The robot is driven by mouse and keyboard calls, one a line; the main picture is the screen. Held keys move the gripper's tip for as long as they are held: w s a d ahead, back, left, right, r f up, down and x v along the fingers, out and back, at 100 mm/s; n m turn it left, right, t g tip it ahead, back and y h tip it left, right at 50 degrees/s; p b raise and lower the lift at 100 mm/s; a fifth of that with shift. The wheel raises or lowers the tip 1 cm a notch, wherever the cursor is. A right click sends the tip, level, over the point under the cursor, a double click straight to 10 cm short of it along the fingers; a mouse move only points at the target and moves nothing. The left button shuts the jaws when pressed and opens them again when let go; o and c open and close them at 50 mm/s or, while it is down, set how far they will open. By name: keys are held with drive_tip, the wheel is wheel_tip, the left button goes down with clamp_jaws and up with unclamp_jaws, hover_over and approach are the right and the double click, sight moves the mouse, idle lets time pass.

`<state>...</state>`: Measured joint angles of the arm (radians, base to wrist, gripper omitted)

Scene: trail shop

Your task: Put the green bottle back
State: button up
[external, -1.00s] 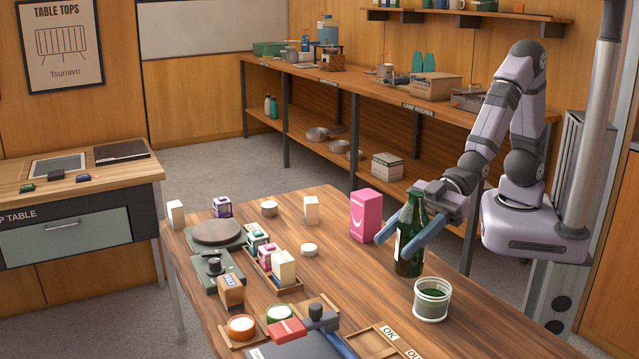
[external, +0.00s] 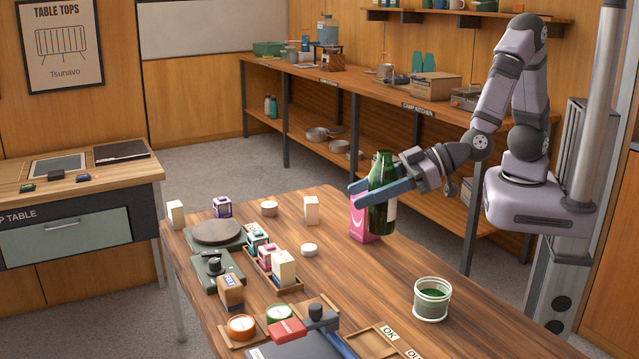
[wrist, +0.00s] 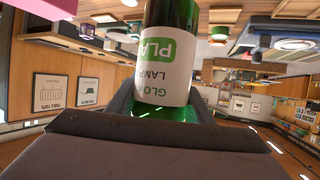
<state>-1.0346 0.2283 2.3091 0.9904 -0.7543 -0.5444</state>
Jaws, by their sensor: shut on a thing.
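The green bottle (external: 381,200) is a dark green glass bottle with a white label. My gripper (external: 375,190) is shut on its body and holds it upright above the table, in front of the pink box (external: 361,222). The bottle hides much of that box's right side. In the wrist view the bottle (wrist: 166,60) stands between the fingers, and its label shows green and grey lettering upside down. The bottle's base appears clear of the tabletop, though the exact gap is hard to tell.
A white tub with green contents (external: 431,299) stands at the table's right. A small white disc (external: 309,249) and a cream box (external: 311,210) stand left of the pink box. Scales, trays and small jars crowd the left and front. The wooden table (external: 390,270) is bare between bottle and tub.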

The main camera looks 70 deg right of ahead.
drive_tip(key=shift+r, duration=0.1)
drive_tip(key=shift+f+b, duration=0.75)
drive_tip(key=shift+f, duration=4.2)
drive_tip(key=shift+f, duration=0.2)
drive_tip(key=o, duration=1.2)
